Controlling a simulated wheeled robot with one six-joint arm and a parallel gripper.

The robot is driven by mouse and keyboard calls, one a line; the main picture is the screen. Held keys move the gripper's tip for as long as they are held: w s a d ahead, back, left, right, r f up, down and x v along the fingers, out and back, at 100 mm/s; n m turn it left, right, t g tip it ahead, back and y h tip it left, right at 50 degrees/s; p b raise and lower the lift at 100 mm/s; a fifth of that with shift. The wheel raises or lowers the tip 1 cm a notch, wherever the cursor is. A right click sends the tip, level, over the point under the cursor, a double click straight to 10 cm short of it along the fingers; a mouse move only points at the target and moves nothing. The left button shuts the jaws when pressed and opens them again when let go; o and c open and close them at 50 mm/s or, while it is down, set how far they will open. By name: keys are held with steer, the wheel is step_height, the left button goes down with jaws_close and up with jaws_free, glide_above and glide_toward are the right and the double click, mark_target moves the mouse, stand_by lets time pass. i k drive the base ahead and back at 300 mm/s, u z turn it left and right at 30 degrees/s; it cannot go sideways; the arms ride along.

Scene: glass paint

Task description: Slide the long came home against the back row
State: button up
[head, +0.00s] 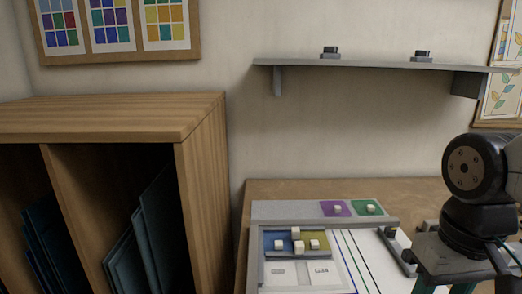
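The grey work board (256,240) lies on the bench at lower right. In it a back row holds a blue glass piece (269,239) and a yellow glass piece (323,238), with several pale knobs standing among them. A long dark bar (399,254) with a block at its far end, likely the long came, lies slanted at the board's right side, apart from the row. My gripper (462,284) is at the lower right, just right of this bar. Its fingertips are hidden or out of frame, so its opening cannot be told.
Coloured lines run along the white surface (360,270) between row and bar. A wooden cabinet (110,116) stands left; a grey shelf (370,66) hangs above the bench.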

mark_target(299, 253)
steer(key=k, duration=1.25)
steer(key=u, duration=0.65)
steer(key=i, duration=1.35)
steer(key=z, duration=0.65)
